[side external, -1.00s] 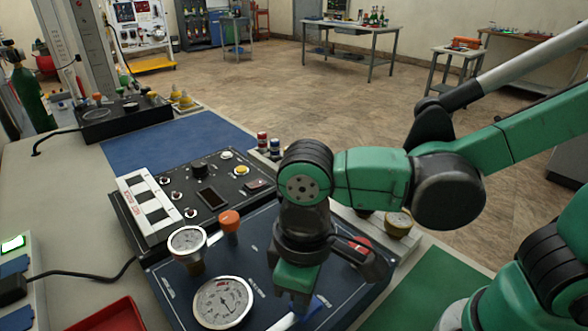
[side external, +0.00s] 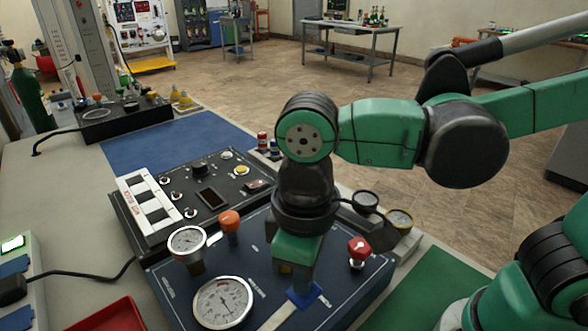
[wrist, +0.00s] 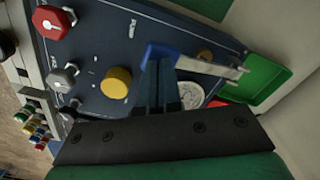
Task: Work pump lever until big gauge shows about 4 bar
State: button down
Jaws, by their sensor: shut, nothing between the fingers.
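The pump lever is a pale metal bar (side external: 274,318) with a blue end (side external: 306,299), on the dark blue panel. In the wrist view its blue end (wrist: 157,50) and metal bar (wrist: 205,67) run across the panel. My gripper (side external: 295,284) is shut, pointing down at the blue end. In the wrist view the shut fingers (wrist: 157,85) overlap the blue end; I cannot tell if they touch it. The big gauge (side external: 222,302) has a white dial to the left; its reading is too small to tell. My fingers partly hide a white dial (wrist: 191,94) in the wrist view.
A smaller gauge (side external: 187,241) and an orange knob (side external: 230,222) stand behind the big gauge. A red knob (side external: 359,249) stands right of my gripper. A red tray (side external: 108,315) lies at the front left. A green mat (side external: 430,291) lies clear on the right.

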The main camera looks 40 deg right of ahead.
jog(key=shift+f, duration=1.9)
jog(key=shift+r, duration=1.9)
jog(key=shift+f, duration=1.9)
jog(key=shift+r, duration=0.1)
jog(key=shift+r, duration=1.8)
